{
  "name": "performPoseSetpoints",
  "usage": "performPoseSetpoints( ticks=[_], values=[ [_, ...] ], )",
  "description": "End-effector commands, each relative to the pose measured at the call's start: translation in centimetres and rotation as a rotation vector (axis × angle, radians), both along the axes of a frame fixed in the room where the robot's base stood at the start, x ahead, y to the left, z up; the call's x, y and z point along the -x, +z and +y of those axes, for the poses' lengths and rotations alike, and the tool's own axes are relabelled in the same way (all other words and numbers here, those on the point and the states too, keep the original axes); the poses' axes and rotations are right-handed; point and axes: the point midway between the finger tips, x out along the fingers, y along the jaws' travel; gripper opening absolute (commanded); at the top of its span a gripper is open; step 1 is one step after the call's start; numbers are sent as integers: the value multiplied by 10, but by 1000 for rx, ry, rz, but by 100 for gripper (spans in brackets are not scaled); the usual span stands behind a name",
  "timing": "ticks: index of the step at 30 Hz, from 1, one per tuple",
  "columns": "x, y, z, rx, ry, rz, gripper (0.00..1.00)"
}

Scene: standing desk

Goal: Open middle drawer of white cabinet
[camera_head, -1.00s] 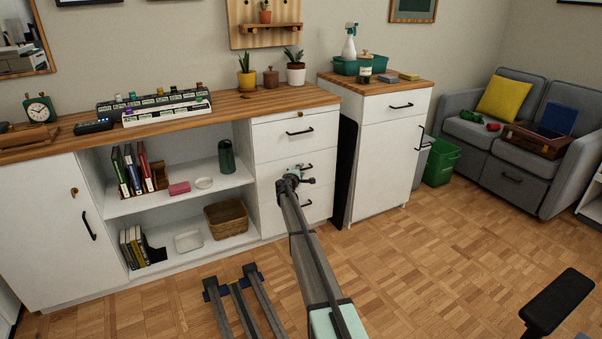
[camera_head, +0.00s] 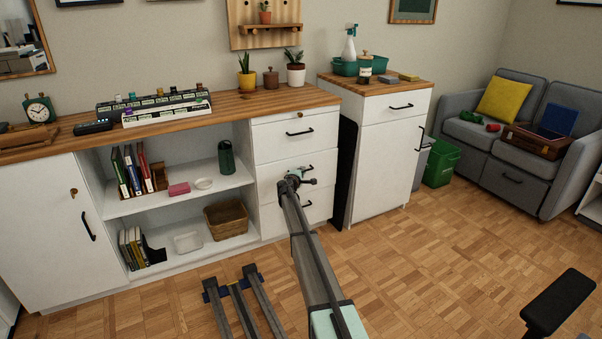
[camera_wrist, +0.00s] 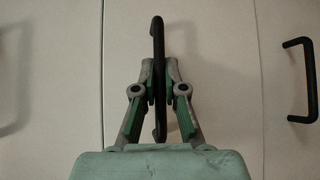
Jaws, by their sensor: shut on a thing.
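The white cabinet (camera_head: 45,225) has a stack of white drawers at its right end, each with a black bar handle. The middle drawer (camera_head: 268,178) sits below the top drawer (camera_head: 280,140). It looks flush or nearly so; I see no clear gap. My gripper (camera_head: 304,176) is at its front and partly hides its handle. In the wrist view my gripper (camera_wrist: 159,85) is shut on the black handle (camera_wrist: 158,40), with one finger on each side of the bar. The drawer front (camera_wrist: 215,70) fills the middle of that view, between two seams.
Another drawer's handle (camera_wrist: 301,80) is at the right of the wrist view. A second white cabinet (camera_head: 385,150) stands to the right across a dark narrow gap. The wooden floor (camera_head: 400,270) in front of the drawers is largely clear apart from my arm.

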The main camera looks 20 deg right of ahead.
Motion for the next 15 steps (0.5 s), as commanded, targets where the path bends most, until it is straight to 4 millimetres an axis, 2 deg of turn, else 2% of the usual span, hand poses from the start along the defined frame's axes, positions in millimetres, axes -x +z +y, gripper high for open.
performPoseSetpoints(
  ticks=[8,15],
  values=[
    [55,-3,-3,0,0,0,0],
    [121,-4,-8,-1,-1,-1,0]
  ],
)
